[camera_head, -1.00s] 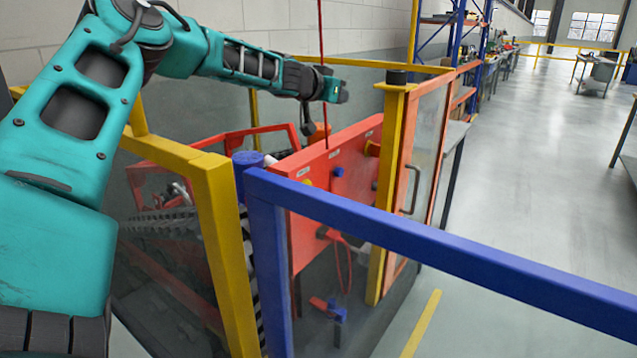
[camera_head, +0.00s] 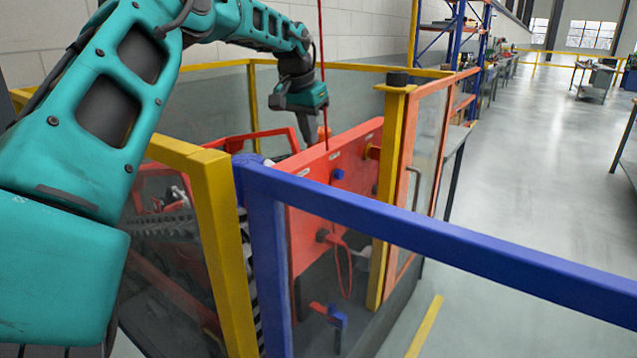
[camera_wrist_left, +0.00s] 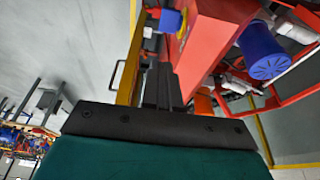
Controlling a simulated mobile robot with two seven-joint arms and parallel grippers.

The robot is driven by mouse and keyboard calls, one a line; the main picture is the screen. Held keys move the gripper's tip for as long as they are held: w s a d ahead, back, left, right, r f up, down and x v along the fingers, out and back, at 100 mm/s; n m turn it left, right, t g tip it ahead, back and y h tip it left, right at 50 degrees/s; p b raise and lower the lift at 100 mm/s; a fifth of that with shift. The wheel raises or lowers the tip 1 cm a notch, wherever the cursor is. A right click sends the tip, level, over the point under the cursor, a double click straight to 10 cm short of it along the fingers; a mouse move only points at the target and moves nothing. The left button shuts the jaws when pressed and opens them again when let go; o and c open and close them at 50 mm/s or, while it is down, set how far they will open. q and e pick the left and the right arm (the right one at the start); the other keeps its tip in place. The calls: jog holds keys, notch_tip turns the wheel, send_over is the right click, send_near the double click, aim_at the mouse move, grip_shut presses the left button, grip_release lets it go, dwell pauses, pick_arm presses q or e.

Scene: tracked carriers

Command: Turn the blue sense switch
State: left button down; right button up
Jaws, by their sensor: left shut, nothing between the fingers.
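A small blue knob (camera_head: 338,174), which looks like the sense switch, sits on the front face of the upright red panel (camera_head: 357,200) behind the blue rail. My left gripper (camera_head: 310,137) points down near the panel's top edge, left of and above this knob and apart from it. Its fingers are together and empty, as the left wrist view (camera_wrist_left: 161,85) also shows. That view shows a blue block (camera_wrist_left: 171,20) by a yellow ring on the red panel (camera_wrist_left: 210,45), beyond the fingertips; I cannot tell if it is the same knob. My right gripper is out of view.
A blue rail (camera_head: 430,238) crosses in front of the panel, joined to a yellow post (camera_head: 215,220). A second yellow post (camera_head: 389,190) and a red-framed door (camera_head: 425,150) stand to the right. A blue-handled valve (camera_head: 338,319) sits below. A thin red upright line passes beside the gripper.

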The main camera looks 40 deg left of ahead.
pick_arm(q)
jog(key=x, duration=0.9)
jog(key=s+x, duration=0.1)
jog(key=x, duration=0.3)
jog(key=shift+w+d+f, duration=0.15)
jog(key=shift+d+f, duration=0.05)
jog(key=shift+f, duration=0.2)
jog(key=shift+f+b, duration=0.45)
jog(key=shift+b, duration=0.4)
jog(key=shift+s+d, duration=0.1)
jog(key=shift+s, duration=0.1)
jog(key=shift+s+f, duration=0.15)
jog(key=shift+s, duration=0.55)
jog(key=v, duration=1.3)
jog(key=shift+w+r+p, duration=0.3)
jog(key=shift+r+p, duration=0.05)
